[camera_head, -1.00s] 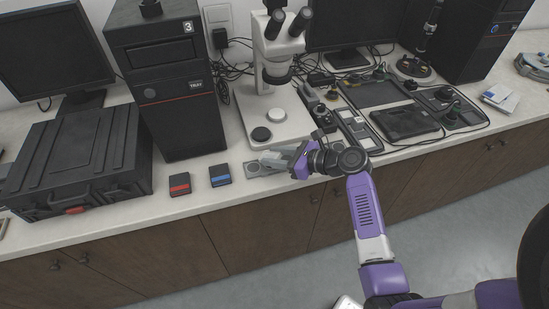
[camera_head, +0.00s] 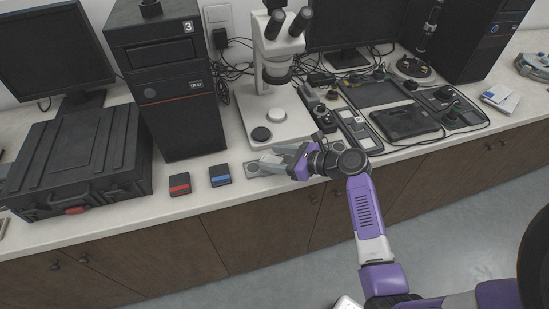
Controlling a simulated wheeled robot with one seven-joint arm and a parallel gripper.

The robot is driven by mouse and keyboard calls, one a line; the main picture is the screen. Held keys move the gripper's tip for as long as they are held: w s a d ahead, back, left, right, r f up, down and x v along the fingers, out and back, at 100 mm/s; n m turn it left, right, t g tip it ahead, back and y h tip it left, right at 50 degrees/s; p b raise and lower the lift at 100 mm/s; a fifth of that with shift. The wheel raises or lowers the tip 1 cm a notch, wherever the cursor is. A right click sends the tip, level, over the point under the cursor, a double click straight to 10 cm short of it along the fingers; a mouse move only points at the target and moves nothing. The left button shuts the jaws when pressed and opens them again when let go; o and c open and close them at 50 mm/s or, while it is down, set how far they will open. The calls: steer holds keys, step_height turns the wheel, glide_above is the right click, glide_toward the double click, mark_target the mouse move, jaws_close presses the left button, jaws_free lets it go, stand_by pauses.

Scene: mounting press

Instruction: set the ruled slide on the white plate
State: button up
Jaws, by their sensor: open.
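My gripper (camera_head: 270,160) is open, low over the front of the bench, with its fingers pointing left. A flat grey holder (camera_head: 251,170) with a round mark lies on the bench under and beside the fingertips. I cannot make out the ruled slide; it may be too small to tell or hidden by the fingers. A white round plate (camera_head: 261,134) sits on the pale base of the microscope (camera_head: 277,45), just behind my gripper.
A red-labelled box (camera_head: 179,184) and a blue-labelled box (camera_head: 220,175) lie left of my gripper. A black computer tower (camera_head: 165,90) and a black case (camera_head: 75,160) stand further left. Trays with tools (camera_head: 375,95) fill the right. The bench's front edge is close.

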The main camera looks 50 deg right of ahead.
steer(key=v, duration=1.2)
steer(key=s+a+f+n+g+h, duration=0.1)
steer(key=s+a+f+n+h, duration=0.1)
steer(key=s+a+f+n, duration=0.45)
steer(key=s+a+f+n+g+h, duration=0.25)
steer(key=a+n, duration=0.35)
steer(key=a, duration=0.3)
steer(key=s+a+r+n+t+y, duration=0.1)
steer(key=s+a+r+n+t, duration=0.1)
steer(key=s+a+r+n, duration=0.3)
steer(key=s+a+r+n+t+y, duration=0.1)
steer(key=s+a+r+n+t, duration=0.2)
steer(key=r+n, duration=0.8)
steer(key=s+a+n, duration=0.2)
steer(key=s+n, duration=0.1)
steer(key=n, duration=0.2)
steer(key=shift+r, duration=0.15)
steer(key=shift+c, duration=0.5)
